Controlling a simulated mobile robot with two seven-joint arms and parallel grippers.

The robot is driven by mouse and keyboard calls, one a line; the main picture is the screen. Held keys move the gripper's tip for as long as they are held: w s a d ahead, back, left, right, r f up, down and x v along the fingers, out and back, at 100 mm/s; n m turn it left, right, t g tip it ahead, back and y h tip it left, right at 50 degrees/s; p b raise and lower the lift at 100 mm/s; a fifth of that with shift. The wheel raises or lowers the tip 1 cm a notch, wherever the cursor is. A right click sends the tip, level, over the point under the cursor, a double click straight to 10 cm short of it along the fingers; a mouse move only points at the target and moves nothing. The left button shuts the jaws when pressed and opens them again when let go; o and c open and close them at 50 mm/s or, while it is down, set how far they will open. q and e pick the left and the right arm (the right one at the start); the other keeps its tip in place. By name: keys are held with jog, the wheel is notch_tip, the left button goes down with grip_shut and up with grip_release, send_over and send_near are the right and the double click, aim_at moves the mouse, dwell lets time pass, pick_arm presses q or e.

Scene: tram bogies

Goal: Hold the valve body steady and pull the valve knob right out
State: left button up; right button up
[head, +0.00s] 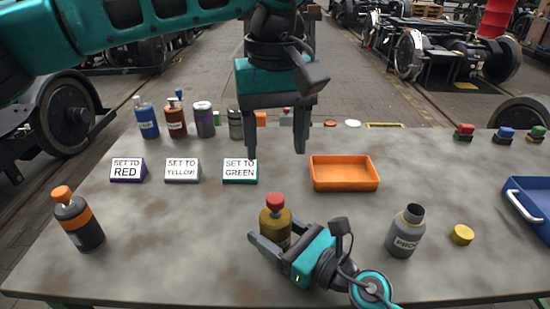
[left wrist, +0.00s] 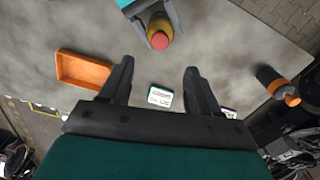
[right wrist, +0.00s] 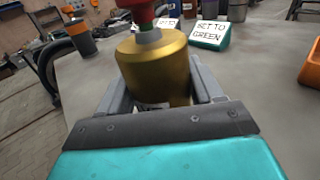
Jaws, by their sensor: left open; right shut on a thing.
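The valve body (head: 275,226) is a brass-yellow cylinder standing on the table near the front middle, with the red valve knob (head: 276,200) on top. In the right wrist view the body (right wrist: 152,65) fills the middle, and the knob (right wrist: 140,8) is cut by the top edge; a green ring shows under it. My right gripper (head: 268,244) is shut around the lower valve body. My left gripper (head: 276,148) is open and empty above the table, behind the valve. In the left wrist view the knob (left wrist: 159,40) lies beyond my open fingers (left wrist: 160,82).
An orange tray (head: 344,186) and label blocks, including SET TO GREEN (head: 240,179), lie behind the valve. A grey bottle (head: 405,238) and a yellow cap (head: 462,235) stand right; an orange-topped bottle (head: 80,226) stands left. Several bottles line the back. The table between is clear.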

aim_at(275, 197)
pick_arm(q)
notch_tip(275, 197, down, 10)
jog(key=n, duration=1.6)
jog(key=shift+f+n, duration=0.1)
jog(key=shift+n, duration=0.3)
jog(key=c, duration=1.1)
